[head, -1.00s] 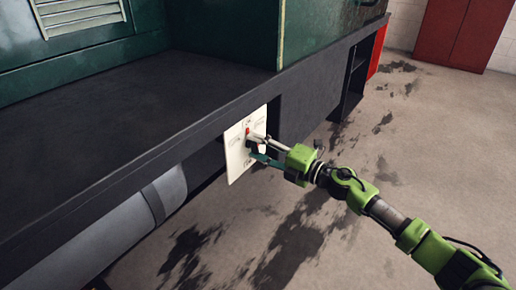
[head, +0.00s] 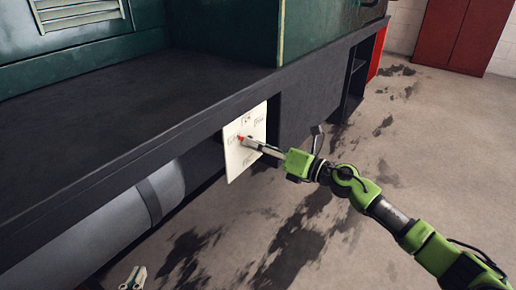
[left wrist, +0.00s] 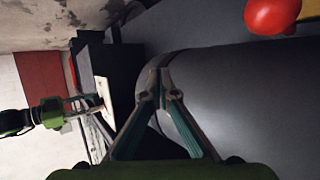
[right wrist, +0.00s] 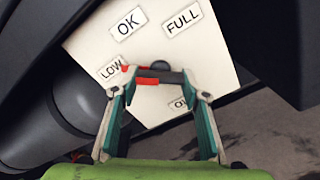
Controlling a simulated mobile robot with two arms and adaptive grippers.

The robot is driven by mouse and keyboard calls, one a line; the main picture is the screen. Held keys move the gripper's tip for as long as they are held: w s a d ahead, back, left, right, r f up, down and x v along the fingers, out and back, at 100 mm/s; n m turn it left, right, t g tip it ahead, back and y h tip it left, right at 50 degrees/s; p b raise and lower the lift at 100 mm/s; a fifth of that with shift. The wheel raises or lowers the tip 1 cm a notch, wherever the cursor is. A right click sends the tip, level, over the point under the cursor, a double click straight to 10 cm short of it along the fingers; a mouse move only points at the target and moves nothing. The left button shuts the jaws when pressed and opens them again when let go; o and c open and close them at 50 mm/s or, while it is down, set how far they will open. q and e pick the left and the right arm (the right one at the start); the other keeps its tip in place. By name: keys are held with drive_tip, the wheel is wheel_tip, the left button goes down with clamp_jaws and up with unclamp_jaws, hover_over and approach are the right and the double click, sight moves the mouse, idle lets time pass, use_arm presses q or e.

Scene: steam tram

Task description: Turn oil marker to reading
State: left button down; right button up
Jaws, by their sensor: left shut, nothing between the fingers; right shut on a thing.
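The oil gauge is a cream plate (head: 240,160) under the dark ledge. In the right wrist view the plate (right wrist: 165,45) shows labels LOW (right wrist: 112,69), OK (right wrist: 128,23) and FULL (right wrist: 182,18). A partly hidden label sits low. The red oil marker (right wrist: 148,80) has its tip beside LOW; it shows small and red in the head view (head: 240,138). My right gripper (head: 250,143) is shut on the marker, its fingers covering part of it. My left gripper (left wrist: 164,72) is shut and empty, away from the plate; its tips show at the head view's bottom edge (head: 133,278).
A grey cylindrical tank (head: 120,215) lies under the ledge (head: 150,100), left of the plate. In the left wrist view a red ball-shaped knob (left wrist: 272,14) is at upper right. A red cabinet (head: 455,30) stands far back.

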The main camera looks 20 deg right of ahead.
use_arm(q)
drive_tip(key=shift+w+d+r+t, duration=0.15)
drive_tip(key=shift+w+r+t, duration=0.25)
drive_tip(key=shift+r, duration=0.3)
use_arm(e)
drive_tip(key=shift+f+n, duration=0.15)
drive_tip(key=shift+n, duration=0.15)
drive_tip(key=o, duration=1.1)
drive_tip(key=v, duration=1.2)
